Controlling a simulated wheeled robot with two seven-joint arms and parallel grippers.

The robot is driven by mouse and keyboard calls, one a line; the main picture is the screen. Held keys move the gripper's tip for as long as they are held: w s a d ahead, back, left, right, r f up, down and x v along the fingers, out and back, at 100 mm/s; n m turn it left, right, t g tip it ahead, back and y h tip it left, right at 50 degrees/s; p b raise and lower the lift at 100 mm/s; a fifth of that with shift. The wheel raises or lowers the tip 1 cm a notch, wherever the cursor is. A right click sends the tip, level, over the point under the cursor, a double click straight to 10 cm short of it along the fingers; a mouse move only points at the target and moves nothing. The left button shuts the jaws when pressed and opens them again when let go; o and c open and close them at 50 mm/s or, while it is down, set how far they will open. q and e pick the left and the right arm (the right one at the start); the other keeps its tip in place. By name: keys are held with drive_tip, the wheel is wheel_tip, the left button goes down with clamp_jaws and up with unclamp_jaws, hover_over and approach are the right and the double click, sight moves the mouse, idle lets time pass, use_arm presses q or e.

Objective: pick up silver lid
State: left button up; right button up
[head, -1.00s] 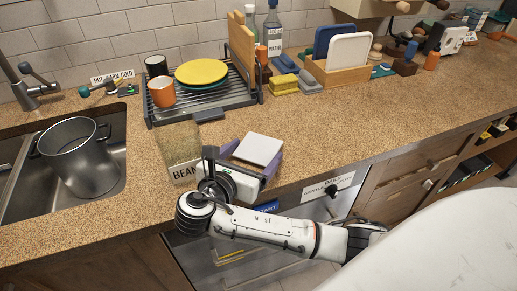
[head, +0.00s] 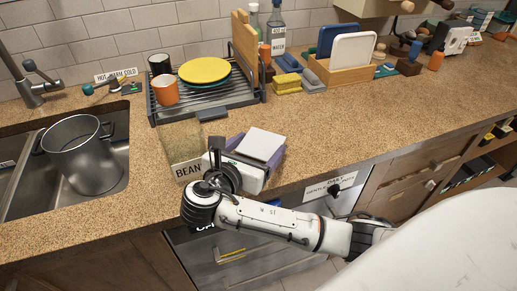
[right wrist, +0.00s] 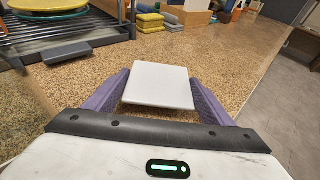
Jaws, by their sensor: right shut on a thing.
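The silver lid appears as a pale, flat square plate (head: 262,144), also in the right wrist view (right wrist: 161,86). It lies level above the counter, close to its front edge. My right gripper (head: 257,150) is shut on it, with its purple fingers along two opposite sides in the right wrist view (right wrist: 160,94). Whether its underside touches anything is hidden. A clear container labelled BEAN (head: 183,146) stands just left of the gripper, partly covered by it. My left gripper is not in view.
A dish rack (head: 205,98) with plates and cups stands behind the container. A sink with a steel pot (head: 88,158) is at the left. Sponges (head: 287,80) and a wooden rack of boards (head: 345,73) are behind. The counter to the right is clear.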

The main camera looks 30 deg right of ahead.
sight(258, 148)
wheel_tip(258, 148, up, 17)
idle(0.4)
drive_tip(key=shift+f, duration=0.1)
idle(0.4)
